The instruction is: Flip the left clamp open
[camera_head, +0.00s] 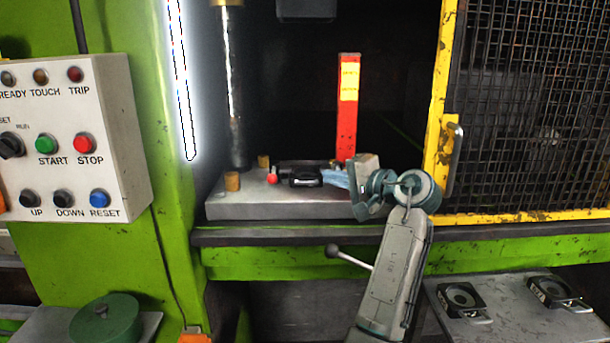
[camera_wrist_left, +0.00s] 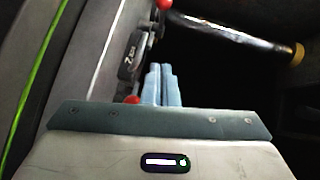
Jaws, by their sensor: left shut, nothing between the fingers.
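The left clamp shows as a red ball knob (camera_head: 272,179) at the left of a dark block (camera_head: 302,181) on the grey press plate (camera_head: 235,209). In the left wrist view a red knob (camera_wrist_left: 163,4) is at the top edge, beyond the dark block (camera_wrist_left: 131,58). A second red knob (camera_wrist_left: 132,99) shows near the base of my fingers. Whether the clamps are open or closed is unclear. My left gripper (camera_head: 330,178) is shut and empty, pointing left over the plate, beside the block's right end; contact is unclear. My right gripper is not in view.
A red post (camera_head: 347,105) stands behind my gripper. A yellow-framed mesh guard (camera_head: 440,140) is at right. A black-knobbed lever (camera_head: 333,250) projects below. Similar dark parts lie on the right tray (camera_head: 510,325).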

